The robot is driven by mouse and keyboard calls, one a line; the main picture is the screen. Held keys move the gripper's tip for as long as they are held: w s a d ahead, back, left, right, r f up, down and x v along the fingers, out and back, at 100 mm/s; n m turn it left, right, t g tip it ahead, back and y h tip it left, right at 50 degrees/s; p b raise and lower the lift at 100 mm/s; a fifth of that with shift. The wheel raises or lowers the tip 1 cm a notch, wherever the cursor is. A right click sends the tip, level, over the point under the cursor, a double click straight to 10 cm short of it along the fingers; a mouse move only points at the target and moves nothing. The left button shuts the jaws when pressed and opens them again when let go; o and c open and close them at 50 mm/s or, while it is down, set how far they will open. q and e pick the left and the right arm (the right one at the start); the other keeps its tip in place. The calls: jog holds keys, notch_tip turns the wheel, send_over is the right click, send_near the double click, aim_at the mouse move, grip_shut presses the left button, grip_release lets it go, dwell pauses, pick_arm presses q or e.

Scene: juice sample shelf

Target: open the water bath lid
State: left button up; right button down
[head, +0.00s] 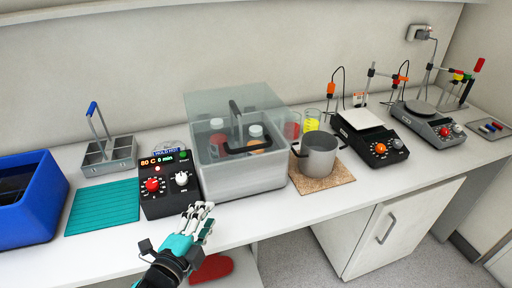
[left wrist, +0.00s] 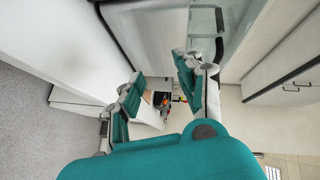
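The water bath (head: 245,178) is a pale box in the middle of the bench, with bottles inside. Its clear, greenish lid (head: 215,100) is over the box and has a black handle (head: 236,120). I cannot tell whether the lid rests fully shut. My left gripper (head: 204,212) is teal and grey, in front of the bath's front left corner, below and apart from the handle. In the left wrist view its fingers (left wrist: 160,85) are spread with nothing between them; the clear lid (left wrist: 236,20) shows at upper right. My right gripper is not in view.
The black control box (head: 168,190) with red and white knobs stands left of the bath. A metal pot (head: 318,158) on a cork mat (head: 322,184) stands close to its right. A teal mat (head: 102,207) and a blue bin (head: 30,212) are farther left. A shelf runs above.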

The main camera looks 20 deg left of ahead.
aim_at(253, 148)
pick_arm(q)
jog(key=d+r+m+t+h, duration=0.3)
jog(key=r+m, duration=0.3)
jog(key=r, duration=0.1)
jog(key=p+x, duration=0.2)
jog(key=x, duration=0.6)
jog(key=p+x, duration=0.3)
jog(key=x, duration=0.6)
jog(key=shift+d+f, duration=0.15)
jog(key=shift+d, duration=0.1)
jog(key=shift+w, duration=0.2)
jog(key=shift+c, duration=0.2)
grip_shut()
jog(key=shift+f, duration=0.1)
